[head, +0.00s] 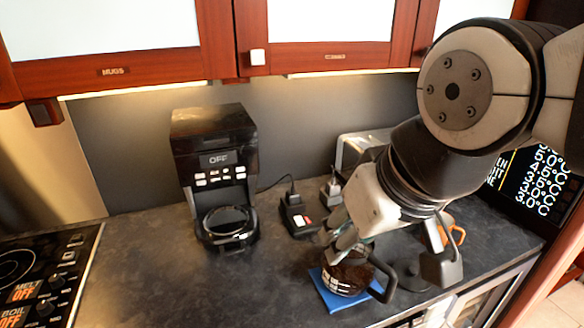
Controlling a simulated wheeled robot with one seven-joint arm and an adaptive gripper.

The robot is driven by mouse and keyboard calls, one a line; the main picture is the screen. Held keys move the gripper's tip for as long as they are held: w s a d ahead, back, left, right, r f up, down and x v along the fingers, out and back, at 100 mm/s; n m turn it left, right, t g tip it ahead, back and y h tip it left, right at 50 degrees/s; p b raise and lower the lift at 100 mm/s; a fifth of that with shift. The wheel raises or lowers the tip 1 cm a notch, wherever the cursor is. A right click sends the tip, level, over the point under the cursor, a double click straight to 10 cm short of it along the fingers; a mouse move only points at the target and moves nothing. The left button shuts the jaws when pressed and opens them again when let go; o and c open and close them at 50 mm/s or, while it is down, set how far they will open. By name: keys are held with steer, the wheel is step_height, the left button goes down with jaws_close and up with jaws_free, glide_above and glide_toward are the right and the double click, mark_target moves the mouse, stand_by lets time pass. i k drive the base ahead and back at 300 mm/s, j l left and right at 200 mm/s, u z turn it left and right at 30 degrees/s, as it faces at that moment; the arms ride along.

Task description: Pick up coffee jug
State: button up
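The coffee jug (344,281) is a glass pot with dark contents and a black handle (386,279) on its right side. It stands upright on a blue mat (326,293) near the counter's front edge. My gripper (390,263) is above and beside the jug, pointing down, with its fingers spread wide. The left finger overlaps the jug's top in the picture, and the right finger is to the right of the handle. The handle shows between the fingers. I cannot tell whether either finger touches the jug. My gripper and arm hide part of the jug's top.
A black coffee machine (215,145) marked OFF stands at the back left. A black plugged-in outlet block (299,216) and a metallic appliance (358,150) are behind the jug. An orange object (455,232) is right of my gripper. A stove (45,270) is far left. The counter (170,275) is clear at left-centre.

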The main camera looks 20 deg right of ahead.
mark_target(354, 276)
steer(key=k+l+u, duration=0.2)
steer(key=k, duration=0.15)
steer(key=k+l+u, duration=0.15)
steer(key=k, duration=0.2)
steer(key=k+l+u, duration=0.2)
steer(key=k, duration=0.2)
steer(key=j, duration=0.1)
